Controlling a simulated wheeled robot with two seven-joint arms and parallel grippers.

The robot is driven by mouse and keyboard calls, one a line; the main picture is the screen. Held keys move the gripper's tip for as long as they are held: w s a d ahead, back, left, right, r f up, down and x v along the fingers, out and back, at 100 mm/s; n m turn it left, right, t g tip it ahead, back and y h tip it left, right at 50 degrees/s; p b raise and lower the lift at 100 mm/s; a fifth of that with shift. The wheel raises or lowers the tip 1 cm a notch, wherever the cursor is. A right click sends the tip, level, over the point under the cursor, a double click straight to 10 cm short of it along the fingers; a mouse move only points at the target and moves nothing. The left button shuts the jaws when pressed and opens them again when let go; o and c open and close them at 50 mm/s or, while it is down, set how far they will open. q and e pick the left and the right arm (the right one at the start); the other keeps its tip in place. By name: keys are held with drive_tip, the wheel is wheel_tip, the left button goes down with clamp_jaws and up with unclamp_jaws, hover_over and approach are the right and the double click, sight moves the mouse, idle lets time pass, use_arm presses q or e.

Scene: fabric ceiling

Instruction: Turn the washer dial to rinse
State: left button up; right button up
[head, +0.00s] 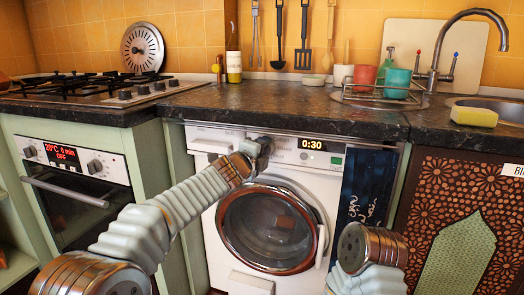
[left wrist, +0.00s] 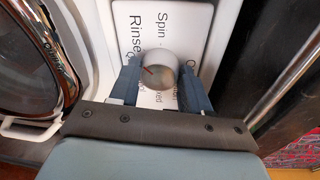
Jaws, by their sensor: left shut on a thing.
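The white washing machine (head: 240,225) stands under the counter, with a display reading 0:30 and a round door below. My left gripper (head: 264,142) is at its top panel and hides the dial in the head view. In the left wrist view, the round dial (left wrist: 158,76) sits between the two blue-grey fingers of my left gripper (left wrist: 160,88), which is shut on it. A small red mark shows on the dial's left side, toward the word Rinse. Spin is printed above the dial; other labels are partly covered. My right arm shows at lower right; its gripper is not visible.
A dark counter (head: 290,115) overhangs the washer. An oven (head: 75,185) is at left and a patterned cabinet (head: 450,220) at right. A dark cloth (head: 366,190) hangs beside the washer. The round washer door (head: 268,230) is shut.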

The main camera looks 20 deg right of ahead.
use_arm(q)
drive_tip(key=shift+f, duration=0.1)
idle(0.4)
drive_tip(key=o, duration=1.1)
drive_tip(key=shift+c, duration=0.2)
drive_tip(key=b+v, duration=0.6)
drive_tip(key=v, duration=0.8)
drive_tip(key=shift+w+d, duration=0.1)
